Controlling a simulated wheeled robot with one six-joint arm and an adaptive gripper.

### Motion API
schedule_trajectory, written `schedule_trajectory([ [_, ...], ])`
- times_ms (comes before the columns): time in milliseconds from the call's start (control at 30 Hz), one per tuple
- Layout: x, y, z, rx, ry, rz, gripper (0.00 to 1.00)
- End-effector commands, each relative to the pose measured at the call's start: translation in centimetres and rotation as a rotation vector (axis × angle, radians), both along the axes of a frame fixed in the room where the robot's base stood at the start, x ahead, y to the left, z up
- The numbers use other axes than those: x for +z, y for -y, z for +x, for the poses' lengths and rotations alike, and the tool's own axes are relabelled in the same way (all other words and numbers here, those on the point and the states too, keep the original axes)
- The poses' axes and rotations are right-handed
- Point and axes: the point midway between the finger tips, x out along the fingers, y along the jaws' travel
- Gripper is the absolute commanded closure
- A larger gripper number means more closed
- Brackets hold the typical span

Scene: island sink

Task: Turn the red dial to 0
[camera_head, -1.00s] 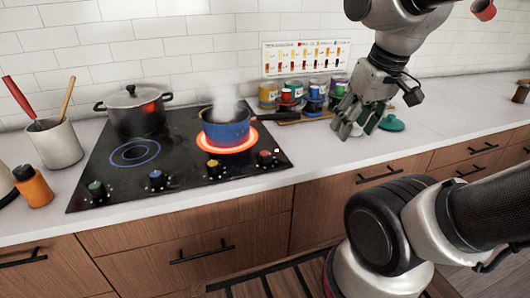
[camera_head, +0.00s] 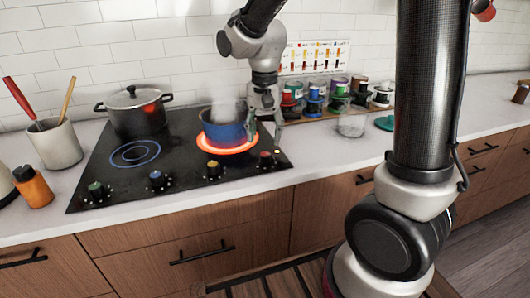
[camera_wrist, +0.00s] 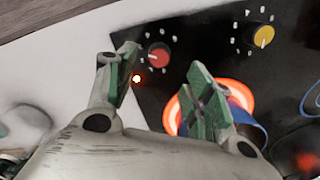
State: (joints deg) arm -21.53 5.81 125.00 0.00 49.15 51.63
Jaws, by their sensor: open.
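The red dial (camera_head: 265,157) is the rightmost knob on the front strip of the black cooktop (camera_head: 192,142). My gripper (camera_head: 268,128) is above the right end of the cooktop, close behind and above the red dial. In the wrist view my gripper (camera_wrist: 163,80) is open with green-padded fingers. The dial shows beyond and between the fingertips, nearer the left one, with no contact visible. The pointer's exact setting is too small to read.
A steaming blue pot (camera_head: 226,128) sits on the glowing burner, beside my gripper. A lidded dark pot (camera_head: 136,110) stands at the back left. Yellow (camera_head: 213,169), blue (camera_head: 156,180) and green (camera_head: 96,191) dials line the front. Jars (camera_head: 315,97) and a clear bowl (camera_head: 351,126) stand to the right.

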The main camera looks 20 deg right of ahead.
Motion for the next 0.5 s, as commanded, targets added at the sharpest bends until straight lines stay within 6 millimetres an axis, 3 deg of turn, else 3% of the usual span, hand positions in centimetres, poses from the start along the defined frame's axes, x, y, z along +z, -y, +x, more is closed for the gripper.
schedule_trajectory([
  [300,-5.3,0.1,-0.1,0.002,-0.003,-0.002,0.48],
  [500,-6.6,0.1,-0.1,0.003,-0.001,0.000,0.48],
])
